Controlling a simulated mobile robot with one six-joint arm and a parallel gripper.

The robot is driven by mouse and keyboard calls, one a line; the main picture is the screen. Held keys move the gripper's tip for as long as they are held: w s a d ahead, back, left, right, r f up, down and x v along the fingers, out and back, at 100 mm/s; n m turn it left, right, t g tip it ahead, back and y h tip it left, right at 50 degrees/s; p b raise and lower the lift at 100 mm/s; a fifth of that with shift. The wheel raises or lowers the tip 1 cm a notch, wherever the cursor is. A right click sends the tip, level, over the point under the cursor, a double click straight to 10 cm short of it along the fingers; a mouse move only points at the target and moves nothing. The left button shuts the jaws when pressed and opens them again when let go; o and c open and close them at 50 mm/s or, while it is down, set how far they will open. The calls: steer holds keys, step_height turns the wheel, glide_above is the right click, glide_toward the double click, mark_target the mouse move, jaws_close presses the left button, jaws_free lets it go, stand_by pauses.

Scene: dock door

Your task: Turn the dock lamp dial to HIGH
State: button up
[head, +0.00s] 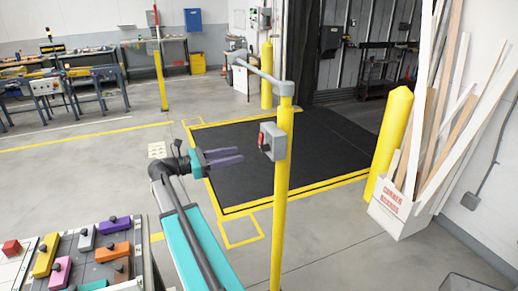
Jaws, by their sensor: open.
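A grey control box (276,141) is mounted on a yellow post (281,195) near the middle of the head view. Its left face carries a red part (262,140) and a small dark part below it. The dial's setting and any HIGH marking are too small to read. A grey lamp-like arm (262,73) reaches left from the top of the post. My gripper (241,154) has two purple fingers, apart and empty. They point right toward the box, and in the picture a gap lies between fingertips and box.
A black floor mat (330,145) with yellow edging lies behind the post. A yellow bollard (391,140) and a white box of boards (400,212) stand at right. A tray of coloured blocks (130,270) is at lower left. Open floor lies at left.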

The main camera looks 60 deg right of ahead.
mark_target(261, 149)
steer(key=p+x, duration=0.3)
steer(key=x, duration=0.5)
steer(key=shift+s+d+r, duration=0.1)
steer(key=shift+r, duration=0.05)
steer(key=shift+x, duration=0.9)
jaws_close()
